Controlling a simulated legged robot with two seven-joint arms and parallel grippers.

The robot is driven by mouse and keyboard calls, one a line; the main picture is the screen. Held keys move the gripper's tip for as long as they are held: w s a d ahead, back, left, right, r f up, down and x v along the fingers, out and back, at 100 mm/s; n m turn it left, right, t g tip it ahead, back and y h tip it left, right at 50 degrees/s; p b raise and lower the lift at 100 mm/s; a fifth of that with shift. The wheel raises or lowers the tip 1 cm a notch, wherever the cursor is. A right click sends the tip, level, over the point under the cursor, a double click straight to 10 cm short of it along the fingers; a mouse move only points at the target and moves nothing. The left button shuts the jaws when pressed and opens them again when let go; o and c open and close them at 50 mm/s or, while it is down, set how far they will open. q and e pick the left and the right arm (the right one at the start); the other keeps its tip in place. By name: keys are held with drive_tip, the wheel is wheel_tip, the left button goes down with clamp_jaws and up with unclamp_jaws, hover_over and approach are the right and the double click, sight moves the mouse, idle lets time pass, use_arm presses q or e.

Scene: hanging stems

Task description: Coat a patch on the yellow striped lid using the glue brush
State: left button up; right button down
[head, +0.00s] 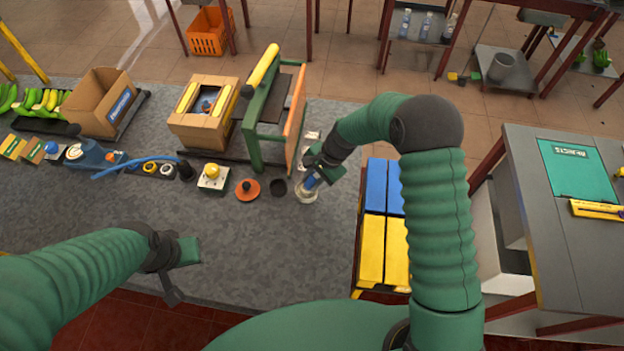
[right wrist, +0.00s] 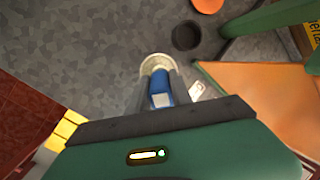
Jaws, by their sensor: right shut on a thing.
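My right gripper (head: 315,178) is shut on a blue handle, the glue brush (right wrist: 160,88). The brush points down at a small pale round pot (head: 306,195); this pot (right wrist: 157,63) lies right beyond the handle in the right wrist view. The brush's tip is hidden, so I cannot tell whether it touches the glue. A cardboard box (head: 203,130) with yellow strips (head: 187,98) along its top stands left of the green frame; these strips look like the striped lid. My left gripper (head: 176,275) hangs over the near table edge, its fingers unclear.
The green frame (head: 254,130) with a yellow bar and orange panel stands between the box and my right gripper. A dark cup (head: 279,187), an orange disc (head: 248,190) and a yellow-knobbed block (head: 212,177) stand left of the pot. The near grey tabletop is clear.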

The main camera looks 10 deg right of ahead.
drive_tip(key=shift+s, duration=0.1)
wheel_tip(320, 180, up, 7)
drive_tip(key=p, duration=0.6)
drive_tip(key=shift+f, duration=0.1)
idle(0.6)
